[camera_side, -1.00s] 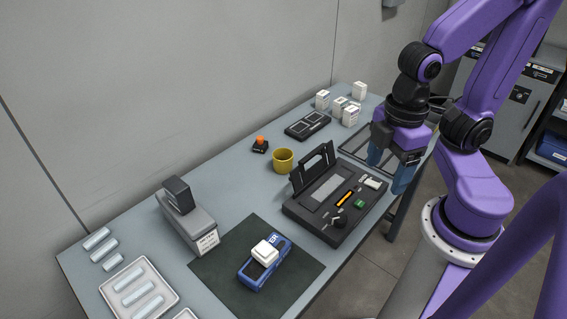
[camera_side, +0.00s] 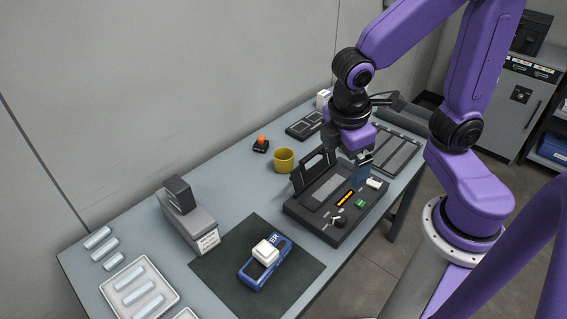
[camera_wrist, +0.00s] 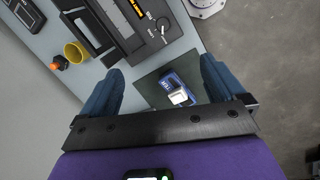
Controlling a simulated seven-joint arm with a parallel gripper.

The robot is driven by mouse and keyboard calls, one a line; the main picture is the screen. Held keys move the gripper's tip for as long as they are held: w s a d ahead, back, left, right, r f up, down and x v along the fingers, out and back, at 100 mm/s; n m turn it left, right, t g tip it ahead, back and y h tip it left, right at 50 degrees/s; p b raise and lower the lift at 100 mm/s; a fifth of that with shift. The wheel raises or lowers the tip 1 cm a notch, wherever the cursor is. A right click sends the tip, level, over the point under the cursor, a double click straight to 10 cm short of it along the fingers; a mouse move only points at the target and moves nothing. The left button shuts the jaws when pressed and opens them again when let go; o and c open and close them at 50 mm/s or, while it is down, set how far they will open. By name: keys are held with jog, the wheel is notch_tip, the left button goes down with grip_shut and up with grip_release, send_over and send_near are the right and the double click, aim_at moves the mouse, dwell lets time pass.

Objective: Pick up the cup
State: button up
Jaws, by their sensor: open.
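The yellow cup (camera_side: 284,161) stands upright on the grey table behind the black splicer case's raised lid. In the wrist view the cup (camera_wrist: 75,53) shows at the upper left, outside and beyond the left finger. My gripper (camera_side: 362,165) hangs above the right part of the splicer case, to the right of the cup and apart from it. In the wrist view my gripper (camera_wrist: 160,85) has its two blue fingers wide apart with nothing held between them.
The splicer case (camera_side: 335,205) with its upright lid lies between my gripper and the table front. An orange-topped item (camera_side: 261,144) and a black tray (camera_side: 306,125) are near the cup. A blue device (camera_side: 264,262) lies on a dark mat (camera_side: 225,268).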

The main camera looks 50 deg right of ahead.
jog(key=w+a+f+n+h, duration=0.15)
jog(key=w+f+h, duration=0.25)
jog(key=w, duration=0.8)
jog(key=n+h, duration=0.3)
jog(key=h, duration=0.4)
send_near(290, 154)
jog(key=v, duration=0.3)
jog(key=shift+w+f, duration=0.1)
jog(key=shift+w, duration=0.15)
jog(key=shift+w+d+f+g, duration=0.1)
jog(key=shift+d+f+g, duration=0.2)
jog(key=shift+d+f, duration=0.15)
jog(key=shift+x, duration=3.5)
jog(key=shift+d+r, duration=0.1)
jog(key=shift+r, duration=0.15)
jog(key=c, duration=1.2)
